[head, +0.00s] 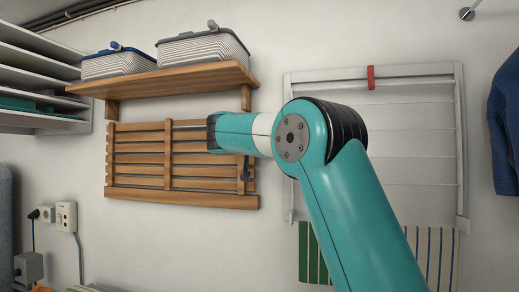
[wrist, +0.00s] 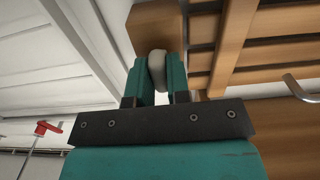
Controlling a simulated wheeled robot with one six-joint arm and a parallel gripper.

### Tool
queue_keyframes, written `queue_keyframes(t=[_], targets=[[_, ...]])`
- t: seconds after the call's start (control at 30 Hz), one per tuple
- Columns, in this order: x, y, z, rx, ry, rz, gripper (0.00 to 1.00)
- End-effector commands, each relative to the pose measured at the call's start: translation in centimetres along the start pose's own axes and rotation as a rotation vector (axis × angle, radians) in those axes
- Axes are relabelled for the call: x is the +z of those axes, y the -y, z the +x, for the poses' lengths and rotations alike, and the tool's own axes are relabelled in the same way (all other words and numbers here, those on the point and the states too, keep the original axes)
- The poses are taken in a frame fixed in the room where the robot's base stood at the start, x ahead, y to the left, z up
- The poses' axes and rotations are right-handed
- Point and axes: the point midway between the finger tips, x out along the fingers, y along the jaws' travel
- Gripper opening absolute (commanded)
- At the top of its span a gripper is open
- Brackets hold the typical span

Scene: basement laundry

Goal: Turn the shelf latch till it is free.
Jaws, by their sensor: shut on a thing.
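The shelf latch (wrist: 157,66) is a pale grey rounded piece in front of a wooden block (wrist: 152,24) in the wrist view. My gripper (wrist: 159,78) has its two teal fingers on either side of the latch and is shut on it. The slatted wooden shelf (head: 140,171) hangs flat against the wall under an upper shelf in the head view; its slats also show in the wrist view (wrist: 275,50). In the head view my arm hides the latch, most of my gripper and part of the slats.
The upper shelf (head: 170,83) holds two lidded baskets (head: 203,52). A white drying rack (head: 460,140) with a red clip (head: 370,78) hangs to the right. A metal hook (wrist: 300,88) shows near the slats. Wall sockets (head: 66,216) are at lower left.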

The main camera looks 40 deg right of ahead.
Motion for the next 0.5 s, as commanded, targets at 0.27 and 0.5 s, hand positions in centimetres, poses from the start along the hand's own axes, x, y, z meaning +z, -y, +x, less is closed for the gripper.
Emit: queue_keyframes(t=[0.27, 0.5], targets=[[0.07, 0.01, 0.0, 0.0, 0.002, 0.039, 0.0], [0.04, 0.01, 0.0, 0.0, 0.002, 0.041, 0.0]])
